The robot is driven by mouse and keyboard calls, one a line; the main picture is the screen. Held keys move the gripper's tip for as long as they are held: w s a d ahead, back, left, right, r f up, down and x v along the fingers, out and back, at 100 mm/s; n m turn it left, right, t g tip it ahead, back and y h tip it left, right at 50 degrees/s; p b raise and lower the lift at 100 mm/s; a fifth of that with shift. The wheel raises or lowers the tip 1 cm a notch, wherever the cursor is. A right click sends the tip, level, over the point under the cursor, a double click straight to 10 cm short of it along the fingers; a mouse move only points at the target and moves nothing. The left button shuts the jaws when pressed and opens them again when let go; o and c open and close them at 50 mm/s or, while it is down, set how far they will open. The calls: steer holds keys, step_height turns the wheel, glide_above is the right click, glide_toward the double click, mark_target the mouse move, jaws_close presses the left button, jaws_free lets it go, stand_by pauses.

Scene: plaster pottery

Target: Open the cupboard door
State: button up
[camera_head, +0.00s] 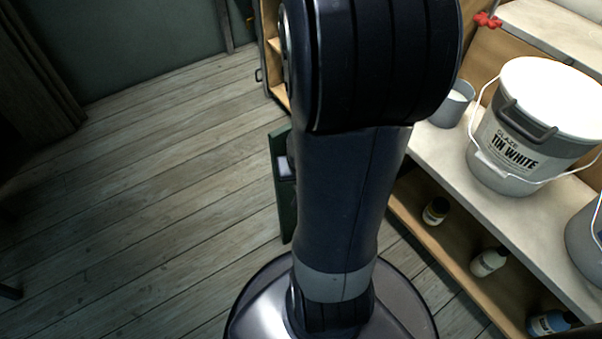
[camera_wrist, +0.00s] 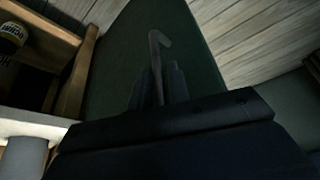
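The dark green cupboard door (camera_wrist: 198,60) fills the middle of the wrist view, standing away from the cupboard's wooden frame (camera_wrist: 78,72). In the head view a strip of the green door (camera_head: 281,195) shows left of my arm. A thin bent metal handle (camera_wrist: 158,42) rises in front of the door in the wrist view. My gripper (camera_wrist: 160,84) is at its lower end, with dark fingers beside it. Whether they close on it is too dark to tell. In the head view my arm hides the gripper and most of the door.
Open shelving under the worktop (camera_head: 455,170) holds small bottles (camera_head: 488,261). On top stand a TIN WHITE glaze bucket (camera_head: 510,150), a grey cup (camera_head: 450,108) and part of another bucket (camera_head: 584,235). The plank floor (camera_head: 170,190) to the left is clear.

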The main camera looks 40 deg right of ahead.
steer(key=o, duration=0.3)
steer(key=p+v, duration=0.5)
steer(key=v, duration=0.5)
steer(key=shift+s+r+p, duration=0.2)
steer(key=shift+r+p, duration=0.15)
steer(key=shift+p, duration=0.05)
steer(key=b+x, duration=0.6)
steer(key=x, duration=0.5)
steer(key=shift+a, duration=0.1)
steer(key=shift+w+r, duration=0.1)
steer(key=shift+w, duration=0.3)
